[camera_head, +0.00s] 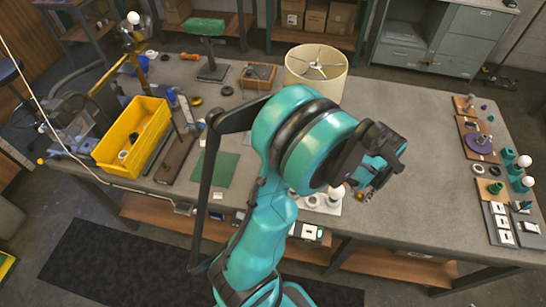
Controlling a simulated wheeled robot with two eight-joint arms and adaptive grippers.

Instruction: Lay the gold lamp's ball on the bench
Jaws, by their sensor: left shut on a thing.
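The gold lamp (108,78) stands at the back left of the bench (410,105), with a white ball (133,17) at its top. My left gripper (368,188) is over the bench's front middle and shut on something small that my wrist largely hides. A second white ball (337,192) shows right beside the gripper, above a white sheet (322,207); I cannot tell whether it is held or standing there. My right gripper is not in view.
A yellow bin (133,134) and a green mat (214,168) lie on the left. A cream lampshade (316,70) stands at the back. Trays of small parts and white balls (524,161) line the right edge. The bench right of centre is clear.

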